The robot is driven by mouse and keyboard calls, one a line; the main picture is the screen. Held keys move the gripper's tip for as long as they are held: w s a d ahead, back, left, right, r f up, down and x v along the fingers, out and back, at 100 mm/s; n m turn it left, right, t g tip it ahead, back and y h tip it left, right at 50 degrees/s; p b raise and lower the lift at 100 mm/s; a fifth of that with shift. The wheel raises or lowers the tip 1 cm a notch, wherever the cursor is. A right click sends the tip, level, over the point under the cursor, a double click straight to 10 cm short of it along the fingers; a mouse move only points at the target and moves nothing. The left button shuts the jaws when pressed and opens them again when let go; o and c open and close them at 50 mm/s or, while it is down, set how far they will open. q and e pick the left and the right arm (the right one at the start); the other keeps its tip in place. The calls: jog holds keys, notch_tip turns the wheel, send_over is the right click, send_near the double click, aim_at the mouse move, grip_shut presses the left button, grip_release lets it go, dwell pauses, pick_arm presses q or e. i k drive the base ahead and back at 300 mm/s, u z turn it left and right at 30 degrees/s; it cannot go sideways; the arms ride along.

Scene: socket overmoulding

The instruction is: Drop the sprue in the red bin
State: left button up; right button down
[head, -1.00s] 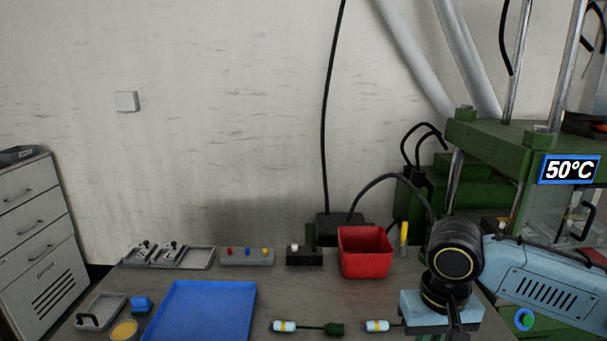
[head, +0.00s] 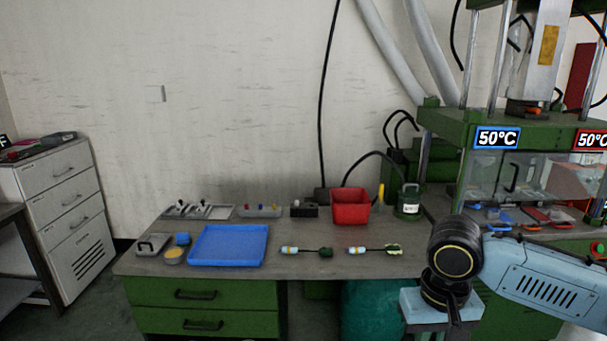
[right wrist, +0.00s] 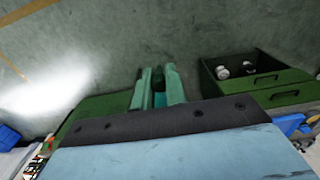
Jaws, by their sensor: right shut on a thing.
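The red bin (head: 350,209) stands upright at the back right of the workbench, with its open top facing up; its inside bottom is hidden. My right arm comes in from the right in the head view, well in front of the bin and lower in the picture; the fingertips are hidden there. In the right wrist view my right gripper (right wrist: 158,85) hangs over the floor and is shut on a small dark green piece (right wrist: 158,78), apparently the sprue, mostly hidden between the teal fingers. My left gripper is in neither view.
Two cable parts (head: 305,250) (head: 372,249) and a blue tray (head: 228,247) lie on the bench (head: 330,267). A green machine (head: 470,130) with a 50°C display stands right. An open green drawer (right wrist: 285,98) shows in the wrist view.

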aim_at(350, 221)
jog(key=z, duration=0.85)
jog(key=i, duration=2.05)
jog(key=u, duration=1.3)
jog(key=i, duration=0.6)
jog(key=u, duration=0.6)
